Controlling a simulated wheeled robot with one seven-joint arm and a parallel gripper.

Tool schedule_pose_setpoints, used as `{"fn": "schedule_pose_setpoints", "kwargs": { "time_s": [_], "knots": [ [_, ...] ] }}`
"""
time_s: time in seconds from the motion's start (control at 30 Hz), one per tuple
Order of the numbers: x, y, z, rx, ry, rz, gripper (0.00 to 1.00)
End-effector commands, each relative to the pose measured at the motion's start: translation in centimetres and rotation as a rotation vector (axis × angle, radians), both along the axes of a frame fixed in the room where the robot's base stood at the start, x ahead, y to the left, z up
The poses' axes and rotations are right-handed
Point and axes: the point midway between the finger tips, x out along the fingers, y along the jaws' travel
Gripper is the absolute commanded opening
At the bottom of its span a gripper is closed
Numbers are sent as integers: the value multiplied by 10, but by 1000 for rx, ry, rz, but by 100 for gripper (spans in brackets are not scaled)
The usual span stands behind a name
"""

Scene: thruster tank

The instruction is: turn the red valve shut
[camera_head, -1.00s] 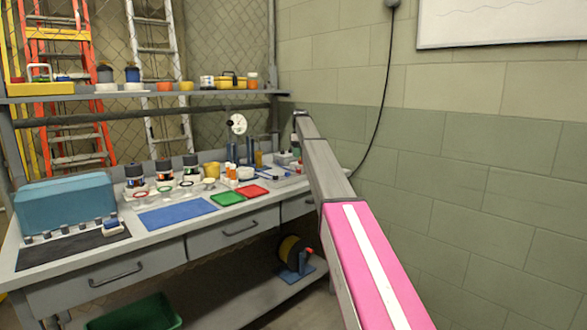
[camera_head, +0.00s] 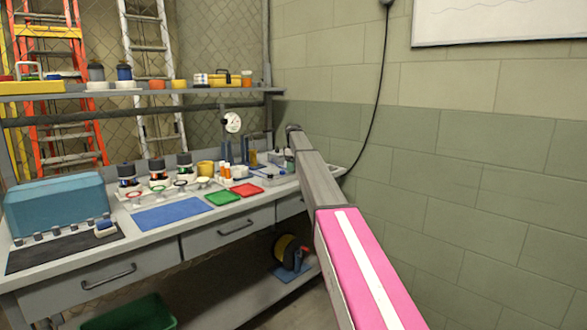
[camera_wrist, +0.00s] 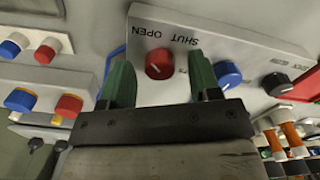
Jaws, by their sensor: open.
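My gripper (camera_wrist: 161,78) is open, with one green finger on each side of the red knob. A gap shows between the knob and each finger; I cannot tell how deep the fingers reach. In the head view my arm extends towards the back right end of the bench, and the red knob cannot be made out.
A blue knob (camera_wrist: 228,74) sits close to the right finger, with a black knob (camera_wrist: 277,83) beyond it. Other red and blue knobs (camera_wrist: 69,105) lie at left. The bench (camera_head: 150,245) also holds trays, jars and a teal case (camera_head: 57,205). A wall (camera_head: 440,150) stands at right.

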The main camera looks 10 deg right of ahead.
Motion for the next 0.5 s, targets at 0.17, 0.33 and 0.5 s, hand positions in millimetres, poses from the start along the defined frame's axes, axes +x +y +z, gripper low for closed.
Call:
{"fn": "schedule_pose_setpoints", "kwargs": {
  "time_s": [0.17, 0.33, 0.5],
  "knots": [
    [0, 0, -5, 0, 0, 0, 57],
    [0, 0, -4, 0, 0, 0, 44],
    [0, 0, -4, 0, 0, 0, 8]
  ]
}}
